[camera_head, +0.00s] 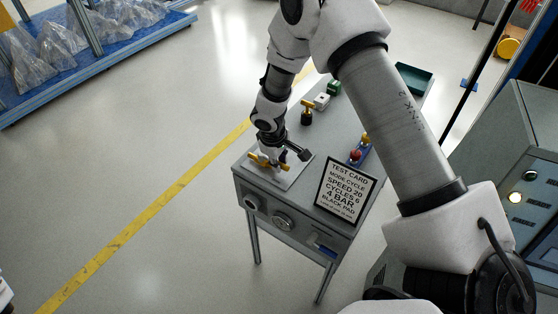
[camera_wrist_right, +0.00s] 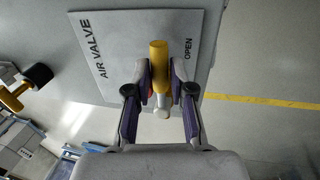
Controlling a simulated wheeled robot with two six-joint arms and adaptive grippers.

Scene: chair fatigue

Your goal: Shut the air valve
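The air valve has a yellow handle (camera_wrist_right: 158,62) on a light plate (camera_wrist_right: 112,50) marked AIR VALVE and OPEN. In the right wrist view the handle lies along the picture's vertical, beside the word OPEN. My right gripper (camera_wrist_right: 160,78) has one finger on each side of the handle, with what looks like a narrow gap at each side. Whether a finger touches it is hard to tell. In the head view the yellow handle (camera_head: 258,159) shows at the table's near left corner, partly hidden by my right gripper (camera_head: 268,157).
The grey table (camera_head: 285,207) also bears a test card (camera_head: 345,188), a yellow-and-black knob (camera_head: 307,113), small white (camera_head: 321,101) and green (camera_head: 334,88) blocks, and a dark green tray (camera_head: 414,78). A grey cabinet (camera_head: 505,130) stands right. The floor left of the table is clear.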

